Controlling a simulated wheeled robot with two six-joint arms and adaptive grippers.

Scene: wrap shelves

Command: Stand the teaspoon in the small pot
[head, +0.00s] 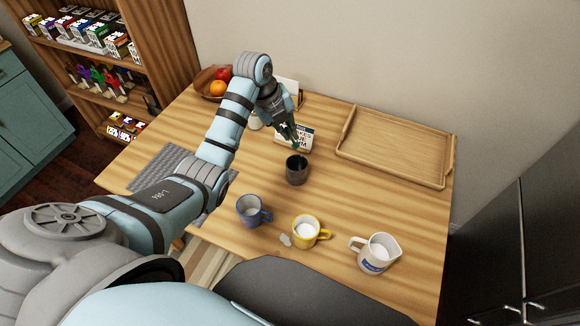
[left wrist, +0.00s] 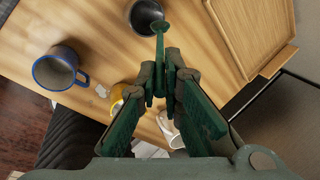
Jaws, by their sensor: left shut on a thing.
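The small pot (head: 297,173) is dark grey and stands upright on the table, near its middle. In the left wrist view the pot (left wrist: 143,14) is at the top edge, partly cut off. My left gripper (head: 294,137) is just behind and above the pot, pointing down. In the left wrist view its fingertips (left wrist: 166,88) are shut on the teaspoon (left wrist: 159,50), which looks dark green. The spoon's far end (left wrist: 160,27) overlaps the pot's rim in that view; I cannot tell whether it is inside or above. My right gripper is not in view.
A blue mug (head: 250,211), a yellow mug (head: 306,232) and a white jug (head: 375,254) stand near the front. A wooden tray (head: 395,148) lies at the back right. A fruit bowl (head: 205,91) and a small sign (head: 296,138) are at the back. A grey mat (head: 160,172) lies left.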

